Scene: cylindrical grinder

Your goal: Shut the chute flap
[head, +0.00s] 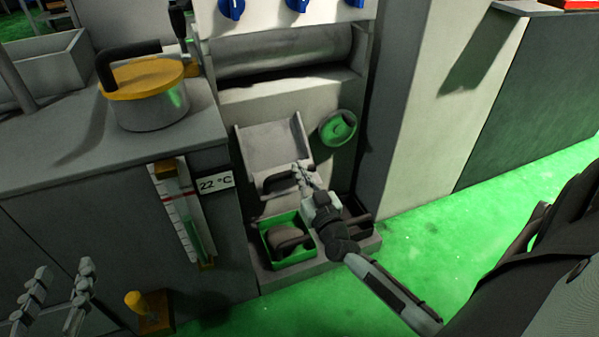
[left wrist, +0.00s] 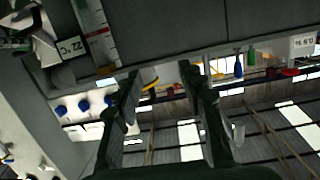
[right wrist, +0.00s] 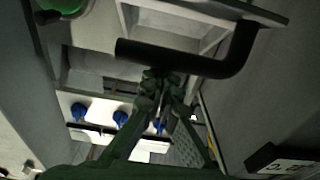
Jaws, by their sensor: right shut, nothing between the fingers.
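The chute flap (head: 275,145) is a grey panel with raised side walls on the front of the machine. It hangs open, tilted outward, with a dark bar handle (head: 272,184) along its lower edge. The handle shows large and close in the right wrist view (right wrist: 185,58). My right gripper (head: 301,174) is shut and empty at the handle's right part; its fingertips (right wrist: 160,78) appear against or just beside the bar, and I cannot tell if they touch. My left gripper (head: 58,280) is open and empty at the lower left, far from the flap; its spread fingers show in the left wrist view (left wrist: 160,80).
A green-rimmed bin (head: 266,256) holding a dark rounded part stands below the flap. A green round knob (head: 338,127) is right of the flap. A pot with a yellow lid (head: 145,78) stands on the left counter, above a thermometer (head: 183,215). Green floor at right is free.

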